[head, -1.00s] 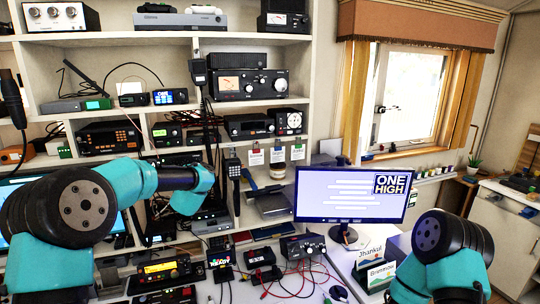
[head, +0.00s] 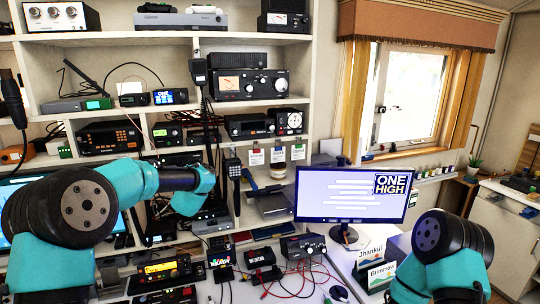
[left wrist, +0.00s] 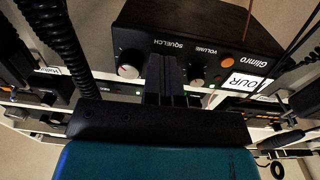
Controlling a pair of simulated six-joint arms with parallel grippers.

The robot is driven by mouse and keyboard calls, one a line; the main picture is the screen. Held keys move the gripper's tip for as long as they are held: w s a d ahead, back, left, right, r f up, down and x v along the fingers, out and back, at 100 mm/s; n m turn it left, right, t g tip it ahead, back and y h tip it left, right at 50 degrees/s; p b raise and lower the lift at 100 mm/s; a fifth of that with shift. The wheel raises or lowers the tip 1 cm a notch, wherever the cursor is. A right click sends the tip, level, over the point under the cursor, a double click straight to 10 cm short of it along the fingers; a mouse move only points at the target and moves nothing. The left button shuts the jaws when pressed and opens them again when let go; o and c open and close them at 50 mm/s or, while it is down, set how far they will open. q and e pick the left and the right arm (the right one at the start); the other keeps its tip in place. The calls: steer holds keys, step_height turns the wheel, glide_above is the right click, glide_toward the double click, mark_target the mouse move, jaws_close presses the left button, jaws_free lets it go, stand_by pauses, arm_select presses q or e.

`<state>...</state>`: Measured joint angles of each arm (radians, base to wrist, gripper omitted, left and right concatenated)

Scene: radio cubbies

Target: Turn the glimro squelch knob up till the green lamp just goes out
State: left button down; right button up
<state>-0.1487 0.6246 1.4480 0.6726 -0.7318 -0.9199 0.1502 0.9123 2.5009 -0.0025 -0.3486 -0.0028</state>
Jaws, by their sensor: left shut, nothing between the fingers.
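The black Glimro radio (left wrist: 185,25) fills the upper middle of the left wrist view, its lettering upside down. A SQUELCH label shows on its front, with a round grey knob (left wrist: 128,66) left of my fingers. Another knob (left wrist: 197,76), partly visible, is to the right, near the VOLUME label. My left gripper (left wrist: 166,62) is shut and empty, in front of the radio between these knobs; I cannot tell whether it touches. A tiny green spot (left wrist: 212,86) shows by the lower edge; I cannot tell whether it is the lamp. My right gripper is out of view.
A coiled black cable (left wrist: 80,45) hangs at left and thin cables cross at right. In the head view, shelves of radios surround my left arm; a monitor (head: 350,194) stands right of it.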

arm_select(q)
steer(key=shift+y, duration=0.3)
steer(key=s, duration=0.5)
steer(key=shift+s+f, duration=0.2)
steer(key=shift+s+d+r, duration=0.1)
steer(key=shift+s+d, duration=0.15)
steer(key=shift+d, duration=0.55)
steer(key=shift+w, duration=0.2)
